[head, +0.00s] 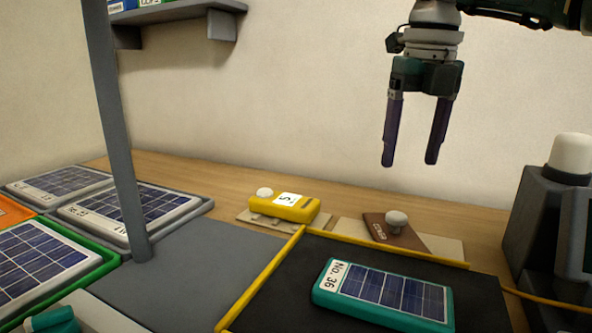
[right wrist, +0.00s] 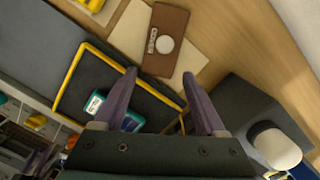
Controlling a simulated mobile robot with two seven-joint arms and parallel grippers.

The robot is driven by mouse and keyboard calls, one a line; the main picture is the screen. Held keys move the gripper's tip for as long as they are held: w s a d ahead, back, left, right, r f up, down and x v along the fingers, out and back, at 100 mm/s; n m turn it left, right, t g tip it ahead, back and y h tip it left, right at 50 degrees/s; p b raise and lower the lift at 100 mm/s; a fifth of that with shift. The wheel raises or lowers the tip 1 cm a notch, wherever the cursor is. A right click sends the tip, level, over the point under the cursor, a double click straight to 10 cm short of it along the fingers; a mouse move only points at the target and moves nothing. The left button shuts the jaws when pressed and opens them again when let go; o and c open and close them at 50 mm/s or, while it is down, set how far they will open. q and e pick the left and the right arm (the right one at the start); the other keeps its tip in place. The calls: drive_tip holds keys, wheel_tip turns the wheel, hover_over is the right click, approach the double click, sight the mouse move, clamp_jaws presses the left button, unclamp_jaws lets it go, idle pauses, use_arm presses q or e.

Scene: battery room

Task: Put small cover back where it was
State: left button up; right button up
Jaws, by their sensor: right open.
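The small cover looks to be the brown plate (head: 411,238) with a pale round knob and small lettering. It lies askew on a beige board (head: 440,245) at the back of the bench. The plate (right wrist: 162,22) also shows at the top middle of the right wrist view, with the knob facing up. My right gripper (head: 410,163) is open and empty, pointing down in the air above the plate. In the right wrist view its fingertips (right wrist: 159,74) are apart with nothing between them, and the plate is beyond them.
A teal No. 36 panel unit (head: 383,292) lies on a black mat (head: 290,288) with yellow edging. A yellow device (head: 285,207) sits on another beige board. A dark machine (head: 532,225) stands at the right; a grey post (head: 114,130) rises at the left beside solar panels (head: 130,208).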

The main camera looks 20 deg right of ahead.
drive_tip(key=r, duration=0.5)
drive_tip(key=shift+s+a+r, duration=0.15)
drive_tip(key=shift+s+r, duration=0.2)
